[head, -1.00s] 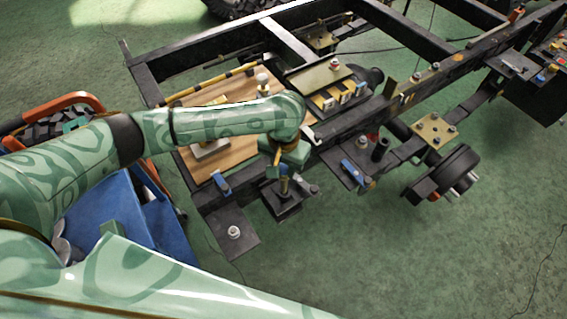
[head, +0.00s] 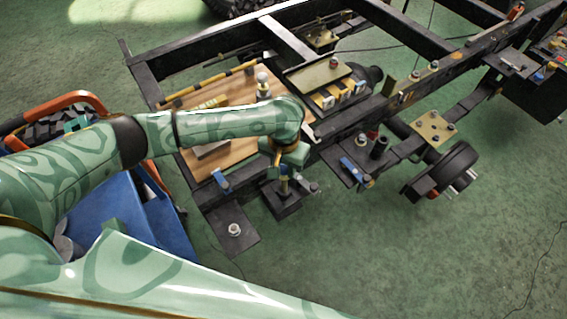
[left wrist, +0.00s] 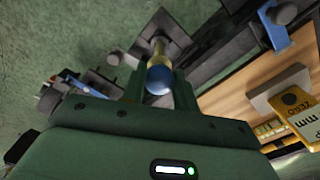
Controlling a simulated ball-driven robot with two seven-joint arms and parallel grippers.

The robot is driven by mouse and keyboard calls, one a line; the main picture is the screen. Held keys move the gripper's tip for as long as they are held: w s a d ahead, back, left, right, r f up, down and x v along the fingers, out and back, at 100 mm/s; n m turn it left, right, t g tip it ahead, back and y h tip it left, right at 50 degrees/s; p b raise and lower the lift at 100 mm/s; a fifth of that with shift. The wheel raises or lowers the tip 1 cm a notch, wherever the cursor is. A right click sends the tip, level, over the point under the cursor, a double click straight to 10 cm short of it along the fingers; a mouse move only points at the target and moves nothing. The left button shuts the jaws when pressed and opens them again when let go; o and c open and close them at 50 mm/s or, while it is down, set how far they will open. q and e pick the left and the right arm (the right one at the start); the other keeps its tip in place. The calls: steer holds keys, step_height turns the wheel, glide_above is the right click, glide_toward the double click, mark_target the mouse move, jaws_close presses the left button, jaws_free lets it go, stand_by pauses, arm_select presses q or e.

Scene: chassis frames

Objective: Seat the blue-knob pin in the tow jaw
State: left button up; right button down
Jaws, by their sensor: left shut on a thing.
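My left gripper (head: 285,170) points down over the tow jaw (head: 285,208) at the near end of the chassis frame. It is shut on the blue-knob pin (head: 284,187), whose brass shaft runs down toward the dark jaw. In the left wrist view the round blue knob (left wrist: 159,80) sits between the two green fingers, with the brass shaft beyond it meeting the dark jaw (left wrist: 147,34). The pin looks upright. How deep its tip is in the jaw is hidden. My right gripper is not in view.
A wooden board (head: 235,151) with a grey block and a yellow tag lies left of the jaw. A blue-handled clamp (head: 221,180) is at its near edge. A bracket with a blue lever (head: 352,167) stands to the right. The green floor in front is clear.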

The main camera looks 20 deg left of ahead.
mark_target(283, 177)
arm_select(q)
steer(key=shift+f, duration=0.95)
stand_by(0.7)
steer(key=shift+f+b, duration=0.55)
steer(key=shift+f, duration=2.4)
stand_by(0.7)
steer(key=o, duration=1)
steer(key=shift+o, duration=0.2)
steer(key=shift+r+p, duration=1.5)
steer(key=shift+p, duration=0.6)
